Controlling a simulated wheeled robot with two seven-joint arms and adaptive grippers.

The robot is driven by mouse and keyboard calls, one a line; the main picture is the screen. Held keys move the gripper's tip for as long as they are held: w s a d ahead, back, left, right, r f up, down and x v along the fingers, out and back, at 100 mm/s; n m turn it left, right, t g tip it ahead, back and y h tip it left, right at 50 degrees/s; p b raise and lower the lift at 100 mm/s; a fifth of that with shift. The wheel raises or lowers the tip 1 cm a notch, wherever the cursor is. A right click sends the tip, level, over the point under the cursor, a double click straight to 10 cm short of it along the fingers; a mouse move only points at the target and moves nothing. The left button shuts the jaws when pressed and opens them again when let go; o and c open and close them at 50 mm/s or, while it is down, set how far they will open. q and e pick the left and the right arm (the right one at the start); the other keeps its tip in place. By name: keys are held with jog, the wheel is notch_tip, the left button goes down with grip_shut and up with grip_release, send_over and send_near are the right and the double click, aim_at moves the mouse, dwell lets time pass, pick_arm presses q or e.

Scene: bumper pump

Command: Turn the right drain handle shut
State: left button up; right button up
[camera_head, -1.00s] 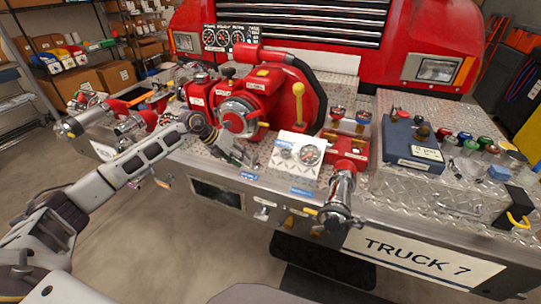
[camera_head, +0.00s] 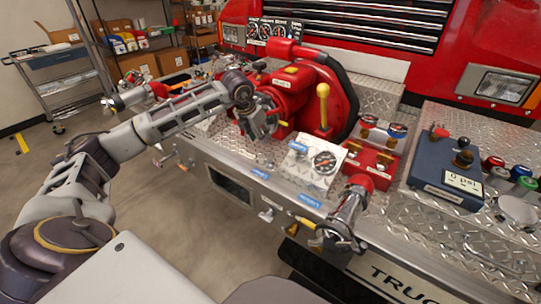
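Small handles hang on the front face of the metal bumper below blue labels. A silver handle (camera_head: 268,213) sits left of a yellow-tipped handle (camera_head: 307,223), which is beside the right chrome outlet (camera_head: 342,222). The labels are too small to read, so I cannot tell for sure which one is the right drain handle. My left gripper (camera_head: 262,120) is above the bumper deck in front of the red pump (camera_head: 290,100), well above and left of these handles. Its finger opening cannot be made out. My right gripper is not in view.
A white gauge panel (camera_head: 312,165) and a red valve block (camera_head: 370,162) stand on the diamond-plate deck. A yellow-knobbed lever (camera_head: 323,102) rises by the pump. The floor before the bumper is clear.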

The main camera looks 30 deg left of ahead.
pick_arm(q)
send_near(269, 156)
jog(key=x, duration=0.7)
jog(key=shift+w, duration=0.1)
jog(key=shift+w+f, duration=0.3)
jog(key=shift+f, duration=0.35)
jog(key=shift+w+f, duration=0.1)
jog(key=shift+f, duration=0.25)
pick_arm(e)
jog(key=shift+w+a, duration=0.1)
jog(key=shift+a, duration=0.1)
pick_arm(q)
jog(key=c, duration=0.6)
grip_shut()
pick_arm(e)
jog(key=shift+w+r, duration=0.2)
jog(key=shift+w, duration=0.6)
